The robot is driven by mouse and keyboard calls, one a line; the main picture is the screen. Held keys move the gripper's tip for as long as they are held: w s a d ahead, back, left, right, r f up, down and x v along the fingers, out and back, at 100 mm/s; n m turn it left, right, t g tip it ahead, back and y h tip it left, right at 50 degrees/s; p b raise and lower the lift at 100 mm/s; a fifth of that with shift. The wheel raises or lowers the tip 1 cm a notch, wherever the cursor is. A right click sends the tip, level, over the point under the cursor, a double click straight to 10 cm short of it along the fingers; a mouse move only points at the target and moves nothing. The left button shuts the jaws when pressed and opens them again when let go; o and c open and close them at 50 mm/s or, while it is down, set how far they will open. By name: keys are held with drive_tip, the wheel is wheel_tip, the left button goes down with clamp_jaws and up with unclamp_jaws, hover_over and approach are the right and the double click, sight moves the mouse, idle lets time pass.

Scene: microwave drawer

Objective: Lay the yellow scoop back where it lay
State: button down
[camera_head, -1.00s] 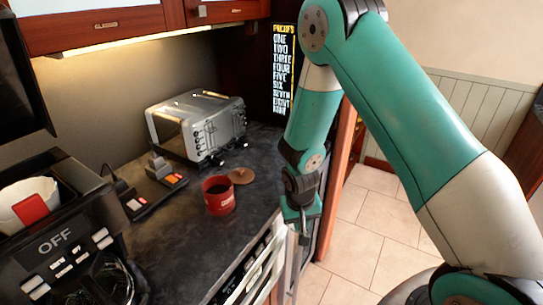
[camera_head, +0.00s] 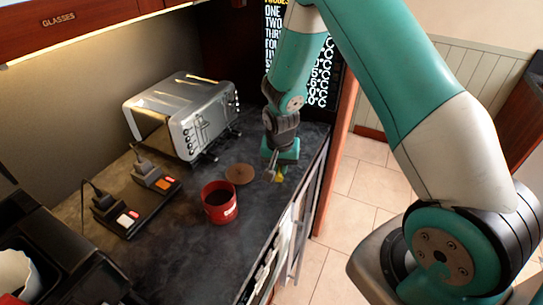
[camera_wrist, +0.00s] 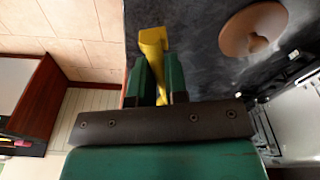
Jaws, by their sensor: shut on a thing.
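My gripper (camera_head: 276,172) points down over the dark counter, near its front edge, right of the brown lid. It is shut on the yellow scoop (camera_head: 280,178), of which only a small part shows in the head view. In the wrist view the scoop (camera_wrist: 152,42) sticks out between the two green fingers (camera_wrist: 157,75). I cannot tell whether the scoop touches the counter. A red canister (camera_head: 219,206) stands open on the counter, and its round brown lid (camera_head: 239,174) with a knob lies beside it.
A silver toaster (camera_head: 186,112) stands behind the lid. A black power strip (camera_head: 139,205) with plugs lies left of the canister. The coffee maker (camera_head: 75,270) is at the lower left. The counter (camera_head: 190,260) in front of the canister is clear.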

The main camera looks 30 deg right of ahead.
sight(279, 189)
drive_tip(key=shift+a, duration=0.15)
drive_tip(key=shift+f+b, duration=2.7)
drive_tip(key=shift+f, duration=0.6)
drive_tip(key=c, duration=1.1)
unclamp_jaws()
drive_tip(key=shift+o, duration=0.2)
drive_tip(key=shift+r, duration=0.1)
wheel_tip(279, 189, up, 17)
drive_tip(key=s+a+b, duration=0.1)
drive_tip(key=b, duration=0.1)
drive_tip(key=shift+s+b, duration=0.35)
drive_tip(key=shift+b, duration=0.05)
